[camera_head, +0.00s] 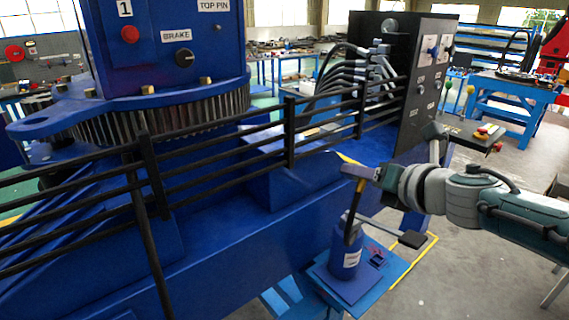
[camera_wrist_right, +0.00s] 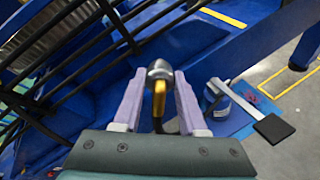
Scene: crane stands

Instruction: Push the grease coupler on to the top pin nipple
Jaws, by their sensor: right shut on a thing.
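My right gripper (camera_head: 362,172) reaches in from the right in the head view, in front of the black rails. It is shut on the grease coupler, a steel rounded head (camera_wrist_right: 160,72) with a yellow sleeve (camera_wrist_right: 159,97), which stands out past the fingertips in the right wrist view. A black hose (camera_head: 351,219) hangs from the coupler down to a blue grease pump (camera_head: 345,256). A "TOP PIN" label (camera_head: 213,5) shows on the blue upright at the top left. My left gripper is not in view.
Black rails (camera_head: 290,130) run along the blue crane frame, close to my right gripper. The pump's lever has a black pad (camera_head: 411,240) and sticks out below my arm. A black control panel (camera_head: 425,80) stands behind. Grey floor (camera_head: 480,260) is clear at the right.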

